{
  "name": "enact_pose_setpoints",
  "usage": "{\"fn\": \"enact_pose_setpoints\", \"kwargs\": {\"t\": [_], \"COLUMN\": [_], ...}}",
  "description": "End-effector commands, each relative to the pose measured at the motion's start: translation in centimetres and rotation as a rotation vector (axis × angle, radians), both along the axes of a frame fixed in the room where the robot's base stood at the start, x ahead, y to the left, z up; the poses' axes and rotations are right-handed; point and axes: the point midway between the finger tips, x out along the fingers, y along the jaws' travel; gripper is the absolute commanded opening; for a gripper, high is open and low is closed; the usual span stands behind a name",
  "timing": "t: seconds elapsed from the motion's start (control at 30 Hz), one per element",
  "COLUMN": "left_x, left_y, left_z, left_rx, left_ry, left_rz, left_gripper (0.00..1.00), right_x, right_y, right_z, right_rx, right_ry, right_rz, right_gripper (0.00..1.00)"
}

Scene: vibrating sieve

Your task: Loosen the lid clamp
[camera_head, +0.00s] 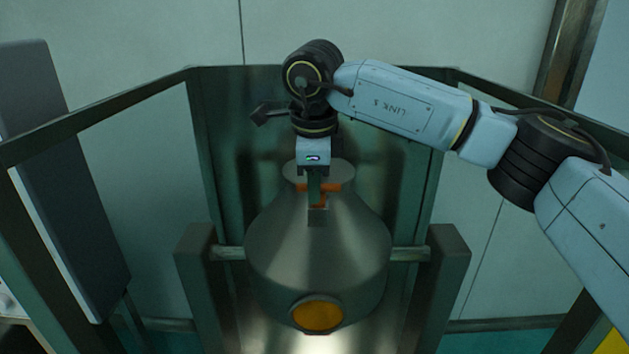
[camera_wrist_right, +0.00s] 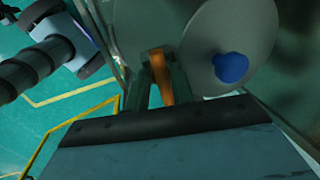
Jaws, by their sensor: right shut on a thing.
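The metal vessel (camera_head: 275,240) hangs between two posts, with a round lid (camera_head: 340,172) on top. An orange clamp piece (camera_head: 331,187) shows at the front of the lid, partly hidden by my gripper. My right gripper (camera_head: 317,203) points down in front of the lid and is shut on the orange clamp. In the right wrist view, the orange clamp (camera_wrist_right: 158,80) is between the two fingers of my right gripper (camera_wrist_right: 160,88). The lid (camera_wrist_right: 245,30) with a blue knob (camera_wrist_right: 231,67) is beside it there. My left gripper is not in view.
A metal frame (camera_head: 205,150) surrounds the vessel at the sides and back. Grey posts (camera_head: 449,270) stand left and right of it. A round orange disc (camera_head: 318,314) is low on the vessel's front. A dark panel (camera_head: 60,180) stands at the far left.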

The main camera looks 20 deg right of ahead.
Motion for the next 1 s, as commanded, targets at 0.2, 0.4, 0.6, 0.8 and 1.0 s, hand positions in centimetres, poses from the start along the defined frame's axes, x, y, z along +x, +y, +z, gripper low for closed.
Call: {"fn": "enact_pose_setpoints", "kwargs": {"t": [0.2, 0.4, 0.6, 0.8, 1.0], "left_x": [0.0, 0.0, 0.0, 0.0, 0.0], "left_y": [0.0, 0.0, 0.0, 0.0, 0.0], "left_z": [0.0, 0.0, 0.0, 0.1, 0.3], "left_rx": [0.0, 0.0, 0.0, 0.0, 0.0], "left_ry": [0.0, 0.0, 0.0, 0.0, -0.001], "left_rz": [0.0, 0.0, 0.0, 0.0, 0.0], "left_gripper": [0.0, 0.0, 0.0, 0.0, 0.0], "right_x": [0.0, 0.0, 0.0, -0.1, -0.8], "right_y": [0.0, 0.0, 0.0, 0.1, 0.3], "right_z": [0.0, 0.0, 0.0, 0.8, 4.5], "right_rx": [0.0, 0.0, 0.0, 0.001, 0.001], "right_ry": [0.0, 0.0, 0.0, -0.002, -0.004], "right_rz": [0.0, 0.0, 0.0, 0.0, 0.0], "right_gripper": [0.01, 0.43, 0.45, 0.45, 0.45]}}
